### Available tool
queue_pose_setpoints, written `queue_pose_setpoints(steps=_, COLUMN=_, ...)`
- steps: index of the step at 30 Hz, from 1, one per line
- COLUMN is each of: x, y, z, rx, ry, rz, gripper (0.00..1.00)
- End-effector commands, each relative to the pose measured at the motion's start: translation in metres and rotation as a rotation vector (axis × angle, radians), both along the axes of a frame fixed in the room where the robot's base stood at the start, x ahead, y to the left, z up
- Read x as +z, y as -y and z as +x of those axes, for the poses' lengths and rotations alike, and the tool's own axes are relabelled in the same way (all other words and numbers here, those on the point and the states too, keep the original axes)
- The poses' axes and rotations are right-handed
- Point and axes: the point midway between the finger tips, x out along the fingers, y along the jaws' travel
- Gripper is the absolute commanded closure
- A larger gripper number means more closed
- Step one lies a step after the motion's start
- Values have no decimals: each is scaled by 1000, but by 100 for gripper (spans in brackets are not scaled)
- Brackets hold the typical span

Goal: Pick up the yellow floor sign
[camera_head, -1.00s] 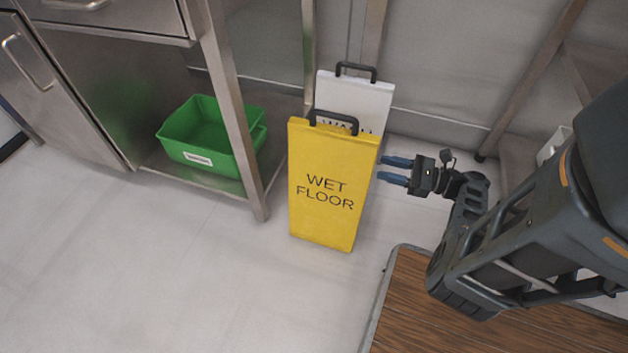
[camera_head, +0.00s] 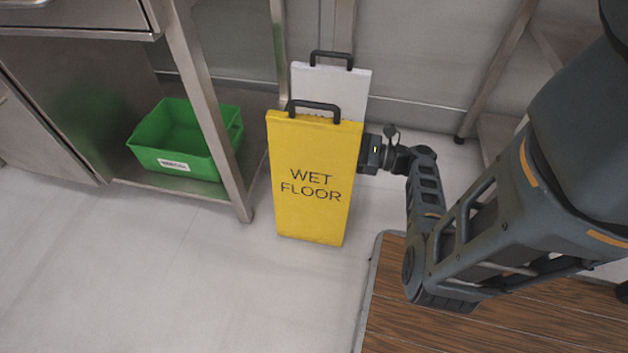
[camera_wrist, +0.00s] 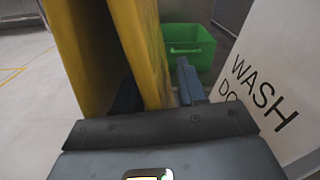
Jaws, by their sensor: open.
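The yellow floor sign (camera_head: 312,215) stands upright on the floor, reading "WET FLOOR", with a dark handle on top. In the wrist view its two yellow panels (camera_wrist: 145,45) stand at the left with a gap between them. My gripper (camera_wrist: 158,88) is open. Its fingers are on either side of the sign's rear panel, the left one in the gap between panels, the right one between the sign and the white sign. In the head view the fingers are hidden behind the yellow sign, and only the gripper's body shows at its right edge.
A white sign (camera_head: 328,88) stands close behind the yellow one; its "WASH" lettering (camera_wrist: 262,95) is near my right finger. A green bin (camera_head: 172,158) sits on a low metal shelf at left. The floor in front and left is clear.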

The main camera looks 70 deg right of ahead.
Motion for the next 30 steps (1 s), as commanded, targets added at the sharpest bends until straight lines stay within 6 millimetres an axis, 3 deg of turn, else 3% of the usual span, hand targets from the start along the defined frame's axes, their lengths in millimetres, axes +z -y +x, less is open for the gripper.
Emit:
queue_pose_setpoints(steps=6, x=0, y=0, z=1, rx=0, ry=0, rz=0, gripper=60)
queue_pose_setpoints(steps=19, x=0, y=0, z=1, rx=0, ry=0, rz=0, gripper=100)
queue_pose_setpoints(steps=30, x=0, y=0, z=0, rx=0, ry=0, rz=0, gripper=100)
